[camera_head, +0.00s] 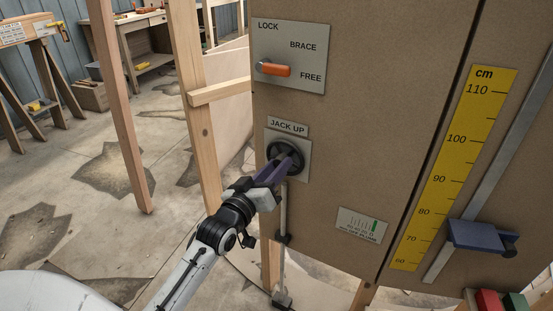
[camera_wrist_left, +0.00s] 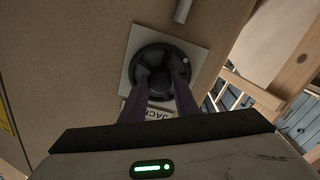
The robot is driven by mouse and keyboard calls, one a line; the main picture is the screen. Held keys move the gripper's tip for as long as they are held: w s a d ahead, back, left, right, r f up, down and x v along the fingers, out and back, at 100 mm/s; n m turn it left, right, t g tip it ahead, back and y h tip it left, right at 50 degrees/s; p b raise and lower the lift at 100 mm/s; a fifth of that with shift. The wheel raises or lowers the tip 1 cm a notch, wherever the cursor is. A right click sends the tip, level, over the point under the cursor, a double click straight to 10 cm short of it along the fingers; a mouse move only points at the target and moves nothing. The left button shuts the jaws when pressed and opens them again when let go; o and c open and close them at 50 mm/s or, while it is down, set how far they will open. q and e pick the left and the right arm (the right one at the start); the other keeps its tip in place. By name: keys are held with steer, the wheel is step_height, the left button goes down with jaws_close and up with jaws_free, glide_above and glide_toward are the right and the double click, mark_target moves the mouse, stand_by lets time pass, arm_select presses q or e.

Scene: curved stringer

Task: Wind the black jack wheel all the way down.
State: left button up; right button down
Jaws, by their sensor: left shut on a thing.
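The black jack wheel (camera_head: 285,156) is mounted on a pale plate under the "JACK UP" label (camera_head: 288,126) on the brown panel. My left gripper (camera_head: 284,165) reaches up to it from the lower left, and its fingers are shut on the wheel. In the left wrist view the black wheel (camera_wrist_left: 160,70) fills the middle, with the two purple-grey fingers (camera_wrist_left: 160,92) at its near side. A small pale dot sits on the wheel's rim there. The fingers hide part of the wheel. A grey jack rod (camera_head: 283,210) runs down below the wheel. My right gripper is not in view.
The orange lever (camera_head: 274,69) sits level above, on a plate marked LOCK, BRACE and FREE. A yellow cm scale (camera_head: 452,165) and a blue slider (camera_head: 480,236) are at the right. Wooden posts (camera_head: 197,110) stand just left of the panel.

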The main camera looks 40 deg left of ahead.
arm_select(q)
steer(key=shift+n+p, duration=0.6)
steer(key=shift+n, duration=0.1)
steer(key=o, duration=1.1)
steer(key=shift+c, duration=0.2)
steer(key=shift+s, duration=0.1)
steer(key=s+d, duration=0.1)
steer(key=s, duration=0.9)
